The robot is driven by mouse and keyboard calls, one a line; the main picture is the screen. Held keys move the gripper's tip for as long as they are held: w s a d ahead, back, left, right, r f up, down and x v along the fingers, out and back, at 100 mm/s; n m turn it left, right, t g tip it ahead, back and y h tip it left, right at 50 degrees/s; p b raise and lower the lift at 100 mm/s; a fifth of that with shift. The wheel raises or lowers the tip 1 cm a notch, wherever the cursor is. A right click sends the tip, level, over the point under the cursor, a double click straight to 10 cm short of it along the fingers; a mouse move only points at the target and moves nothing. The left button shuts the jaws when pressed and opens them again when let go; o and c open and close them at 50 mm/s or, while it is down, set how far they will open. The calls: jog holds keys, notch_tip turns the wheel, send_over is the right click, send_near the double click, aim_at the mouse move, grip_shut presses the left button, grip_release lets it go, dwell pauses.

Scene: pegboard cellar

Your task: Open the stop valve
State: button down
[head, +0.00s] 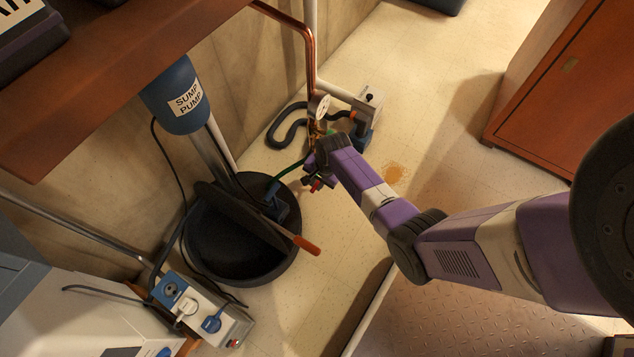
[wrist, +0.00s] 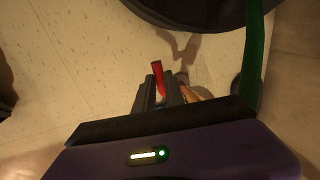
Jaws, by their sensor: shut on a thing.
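The stop valve's red lever (wrist: 157,78) sticks out from between the dark fingers of my gripper (wrist: 162,90) in the wrist view. In the head view a small part of the red lever (head: 316,186) shows below my gripper (head: 318,177). My gripper is shut on the lever. The valve body is mostly hidden behind my wrist, low on the copper pipe (head: 311,55). A round white gauge (head: 320,106) sits on the pipe just above. A bit of brass shows beside the fingers in the wrist view.
A black basin (head: 215,270) with an orange-red handle (head: 306,244) across it stands left of my gripper. A green hose (head: 291,169) runs between basin and pipework. The blue sump pump (head: 174,95) and a power strip (head: 205,312) are farther left.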

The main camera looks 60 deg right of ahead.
jog(key=shift+d+r+y+p, duration=0.2)
jog(key=shift+r+y+p, duration=0.15)
jog(key=shift+r+y, duration=0.15)
jog(key=shift+y, duration=0.2)
jog(key=c, duration=1.4)
grip_release()
jog(key=shift+r, duration=0.1)
jog(key=p+v, duration=0.5)
jog(key=v, duration=0.2)
jog(key=shift+r, duration=0.3)
jog(key=shift+s, duration=0.1)
